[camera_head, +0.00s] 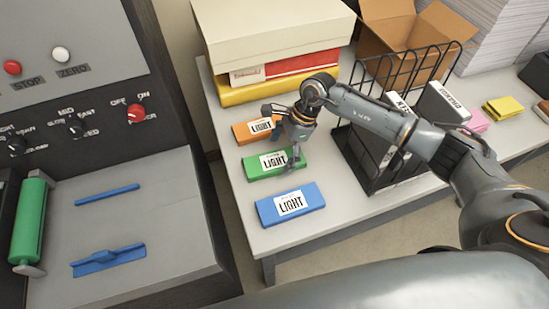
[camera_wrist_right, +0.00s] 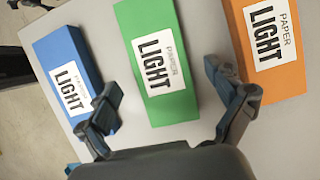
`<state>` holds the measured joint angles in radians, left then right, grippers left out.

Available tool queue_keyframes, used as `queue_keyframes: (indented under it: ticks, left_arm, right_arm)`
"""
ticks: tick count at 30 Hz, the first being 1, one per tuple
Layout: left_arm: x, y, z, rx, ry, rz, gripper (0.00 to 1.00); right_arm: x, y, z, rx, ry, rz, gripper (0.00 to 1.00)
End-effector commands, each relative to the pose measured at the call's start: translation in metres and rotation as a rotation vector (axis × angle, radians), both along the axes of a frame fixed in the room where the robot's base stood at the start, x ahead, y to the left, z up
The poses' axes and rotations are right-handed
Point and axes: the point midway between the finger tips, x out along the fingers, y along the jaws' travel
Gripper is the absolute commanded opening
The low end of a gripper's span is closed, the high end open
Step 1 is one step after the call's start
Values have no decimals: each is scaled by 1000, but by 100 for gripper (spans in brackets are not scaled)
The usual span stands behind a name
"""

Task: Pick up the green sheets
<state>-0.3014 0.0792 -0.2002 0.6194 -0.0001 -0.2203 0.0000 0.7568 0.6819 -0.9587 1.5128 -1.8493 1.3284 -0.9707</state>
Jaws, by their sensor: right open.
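The green sheets (camera_head: 262,165) are a flat green pack with a white label reading LIGHT, lying on the grey table between an orange pack and a blue pack. In the right wrist view the green pack (camera_wrist_right: 165,95) lies ahead of my right gripper (camera_wrist_right: 172,112), roughly between its spread fingers. In the head view my right gripper (camera_head: 284,146) is at the right end of the green pack and covers part of it. It is open and holds nothing. I cannot tell whether a finger touches the pack. My left gripper is not in view.
The orange pack (camera_head: 256,130) and blue pack (camera_head: 291,204) lie close on either side. A black wire rack (camera_head: 372,170) stands to the right on the table. Stacked boxes (camera_head: 270,40) are behind. The laminator (camera_head: 150,230) stands left, across a gap.

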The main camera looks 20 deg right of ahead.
Motion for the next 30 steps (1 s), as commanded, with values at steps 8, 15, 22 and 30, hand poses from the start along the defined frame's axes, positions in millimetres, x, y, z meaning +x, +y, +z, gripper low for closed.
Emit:
queue_keyframes:
  ticks: [8,15,22,30]
  left_arm:
    - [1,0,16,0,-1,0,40]
    - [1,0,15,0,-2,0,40]
    - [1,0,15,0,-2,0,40]
    - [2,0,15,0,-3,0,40]
  right_arm:
    - [-1,11,-25,0,0,-1,92]
    - [-1,11,-26,0,-1,0,84]
    - [-1,11,-25,0,-1,-1,37]
    - [0,11,-25,1,-2,-1,24]
